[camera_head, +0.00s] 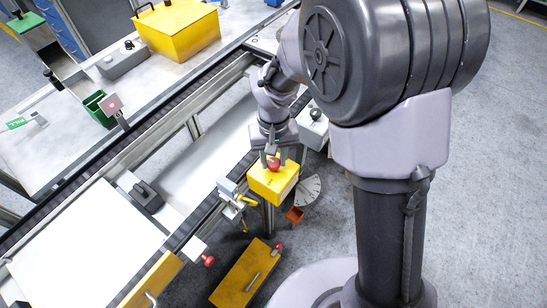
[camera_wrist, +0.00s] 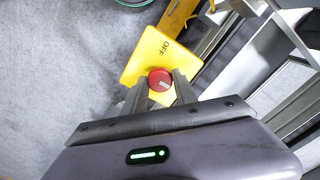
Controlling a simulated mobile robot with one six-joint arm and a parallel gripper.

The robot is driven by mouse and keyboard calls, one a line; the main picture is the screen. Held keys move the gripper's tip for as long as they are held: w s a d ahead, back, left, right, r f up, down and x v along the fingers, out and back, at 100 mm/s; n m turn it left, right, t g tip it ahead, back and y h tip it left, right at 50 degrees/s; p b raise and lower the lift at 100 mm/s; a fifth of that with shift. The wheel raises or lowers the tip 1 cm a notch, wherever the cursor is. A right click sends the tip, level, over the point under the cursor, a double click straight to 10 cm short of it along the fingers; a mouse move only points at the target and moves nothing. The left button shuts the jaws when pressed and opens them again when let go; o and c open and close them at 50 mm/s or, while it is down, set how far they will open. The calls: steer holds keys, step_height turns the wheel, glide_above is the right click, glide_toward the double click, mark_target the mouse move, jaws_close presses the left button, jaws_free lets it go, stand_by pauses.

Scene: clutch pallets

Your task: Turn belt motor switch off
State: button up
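The belt motor switch is a yellow box (camera_head: 272,186) with a round red knob (camera_head: 273,165) on top. My gripper (camera_wrist: 161,77) is over the box, with one finger on each side of the knob. The fingers look apart, with slight gaps to the knob; contact is not clear. The gripper (camera_head: 271,155) also shows just above the knob in the head view.
A conveyor frame (camera_head: 150,130) runs diagonally along the left. A metal clamp-like device with yellow parts (camera_head: 234,194) stands close left of the switch. Grey floor lies open to the right.

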jaws_close()
steer(key=shift+r+n, duration=0.1)
steer(key=shift+n, duration=0.2)
steer(key=shift+n+p, duration=0.75)
steer(key=shift+n, duration=0.35)
steer(key=n+p, duration=0.2)
steer(key=n, duration=0.4)
steer(key=shift+p, duration=0.4)
steer(key=n+p, duration=0.1)
steer(key=n, duration=0.3)
steer(key=shift+n+p, duration=0.4)
steer(key=n+p, duration=0.1)
steer(key=n, duration=0.3)
steer(key=shift+n+p, duration=0.3)
